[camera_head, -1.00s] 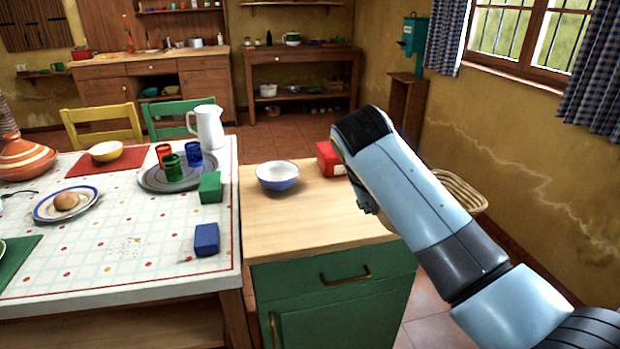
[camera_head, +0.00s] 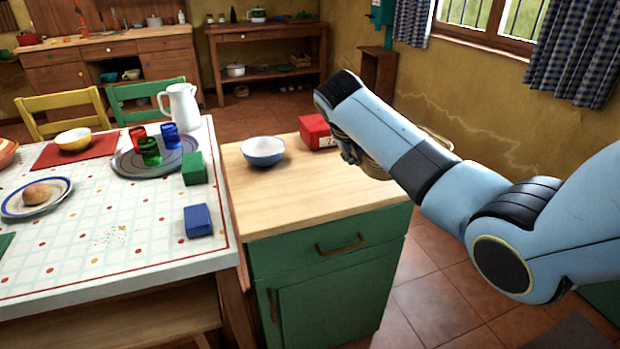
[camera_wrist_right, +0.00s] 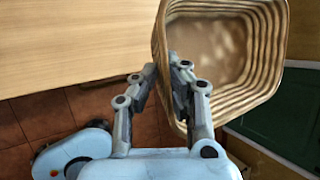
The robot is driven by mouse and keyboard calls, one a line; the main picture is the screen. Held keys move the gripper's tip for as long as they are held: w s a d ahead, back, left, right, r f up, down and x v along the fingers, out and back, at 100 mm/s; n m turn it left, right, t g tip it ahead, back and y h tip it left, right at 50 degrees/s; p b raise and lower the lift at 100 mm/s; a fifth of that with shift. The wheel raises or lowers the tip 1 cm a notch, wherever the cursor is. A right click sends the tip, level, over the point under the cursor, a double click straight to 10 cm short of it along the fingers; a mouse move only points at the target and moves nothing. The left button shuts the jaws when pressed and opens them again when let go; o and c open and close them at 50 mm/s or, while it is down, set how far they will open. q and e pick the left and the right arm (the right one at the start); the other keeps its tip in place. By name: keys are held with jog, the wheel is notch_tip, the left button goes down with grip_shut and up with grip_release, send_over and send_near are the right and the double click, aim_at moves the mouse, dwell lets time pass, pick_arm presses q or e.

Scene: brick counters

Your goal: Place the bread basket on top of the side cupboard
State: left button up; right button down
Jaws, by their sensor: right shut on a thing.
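The side cupboard (camera_head: 290,205) is green with a pale wood top and stands in the middle of the head view. The woven bread basket (camera_head: 373,166) is mostly hidden behind my right arm, at the cupboard's right end. My right gripper (camera_head: 349,153) is shut on the basket's wall. In the right wrist view the fingers (camera_wrist_right: 178,75) pinch one side of the basket (camera_wrist_right: 262,92), which looks empty. There the basket's near wall is close to the wood top's edge. I cannot tell how much of it is over the top. My left gripper is out of view.
A blue-and-white bowl (camera_head: 262,152) and a red box (camera_head: 317,131) stand on the cupboard's back part; its front is clear. The laid table (camera_head: 120,262) adjoins on the left, with a white jug (camera_head: 181,106) and a blue block (camera_head: 198,221). Open floor lies right.

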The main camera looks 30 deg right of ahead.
jog(key=shift+w+d+r, duration=0.45)
jog(key=shift+d+r, duration=0.35)
jog(key=shift+d, duration=0.05)
jog(key=w+a+f+b, duration=0.1)
jog(key=w+f+b, duration=0.1)
jog(key=w+b, duration=0.1)
jog(key=w+a+f+b, duration=0.2)
jog(key=w+b, duration=0.2)
jog(key=b, duration=0.1)
jog(key=w+a+f+b, duration=0.2)
jog(key=w+b, duration=0.1)
jog(key=b, duration=0.1)
jog(key=shift+w+f, duration=0.2)
jog(key=shift+f, duration=0.1)
jog(key=shift+w+a, duration=0.1)
jog(key=shift+w, duration=0.15)
jog(key=shift+f+b, duration=0.9)
jog(key=shift+f, duration=1.15)
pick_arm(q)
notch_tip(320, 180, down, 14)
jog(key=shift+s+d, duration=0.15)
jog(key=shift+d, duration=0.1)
pick_arm(e)
jog(key=shift+r, duration=0.1)
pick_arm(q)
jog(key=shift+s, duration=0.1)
pick_arm(e)
jog(key=c, duration=1.5)
grip_release()
